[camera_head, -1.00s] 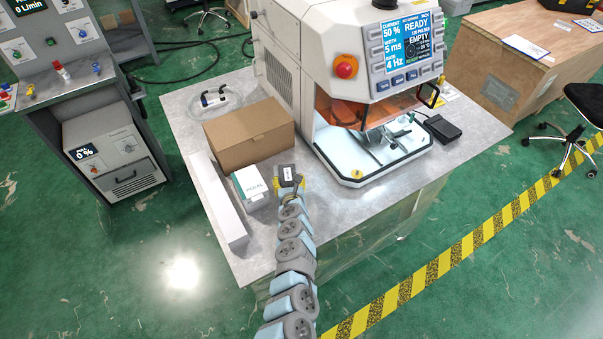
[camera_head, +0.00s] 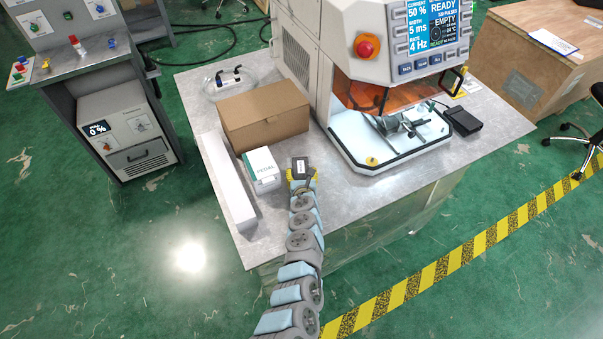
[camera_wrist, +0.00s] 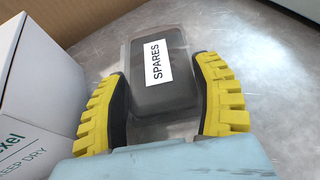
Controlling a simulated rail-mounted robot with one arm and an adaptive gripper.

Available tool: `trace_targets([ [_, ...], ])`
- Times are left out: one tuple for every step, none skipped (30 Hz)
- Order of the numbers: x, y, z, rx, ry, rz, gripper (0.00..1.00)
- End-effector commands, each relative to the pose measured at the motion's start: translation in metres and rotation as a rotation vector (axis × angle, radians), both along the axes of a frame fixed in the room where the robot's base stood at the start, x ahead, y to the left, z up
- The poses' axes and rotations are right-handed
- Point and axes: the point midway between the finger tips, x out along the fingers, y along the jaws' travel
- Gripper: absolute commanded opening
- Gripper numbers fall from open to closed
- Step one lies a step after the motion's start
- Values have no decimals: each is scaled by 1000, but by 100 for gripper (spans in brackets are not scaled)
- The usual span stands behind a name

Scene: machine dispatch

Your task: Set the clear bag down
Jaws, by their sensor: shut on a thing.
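A clear bag (camera_wrist: 160,75) with dark contents and a white SPARES label shows in the wrist view. My gripper (camera_wrist: 163,85) has its yellow-backed fingers on both sides of it and is shut on it. In the head view my gripper (camera_head: 302,172) is over the front part of the grey bench (camera_head: 345,212), right of the PEDAL box. The bag is small and dark there, at the gripper's end. I cannot tell whether its underside touches the bench.
The white PEDAL box (camera_head: 261,170) stands close left of my gripper, with a brown carton (camera_head: 264,115) behind it. A long white box (camera_head: 226,182) lies at the left edge. The machine (camera_head: 390,80) stands behind right. Bare bench lies right of the gripper.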

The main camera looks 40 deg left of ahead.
Motion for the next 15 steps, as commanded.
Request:
trace_targets([
  [0, 0, -1, 0, 0, 0, 77],
  [0, 0, 0, 0, 0, 0, 82],
  [0, 0, 0, 0, 0, 0, 82],
  [0, 0, 0, 0, 0, 0, 82],
  [0, 0, 0, 0, 0, 0, 82],
  [0, 0, 0, 0, 0, 0, 82],
  [0, 0, 0, 0, 0, 0, 82],
  [0, 0, 0, 0, 0, 0, 82],
  [0, 0, 0, 0, 0, 0, 82],
  [0, 0, 0, 0, 0, 0, 82],
  [0, 0, 0, 0, 0, 0, 82],
  [0, 0, 1, 0, 0, 0, 82],
  [0, 0, 3, 0, 0, 0, 82],
  [0, 0, 4, 0, 0, 0, 82],
  [-1, -1, 5, -1, 0, 0, 82],
])
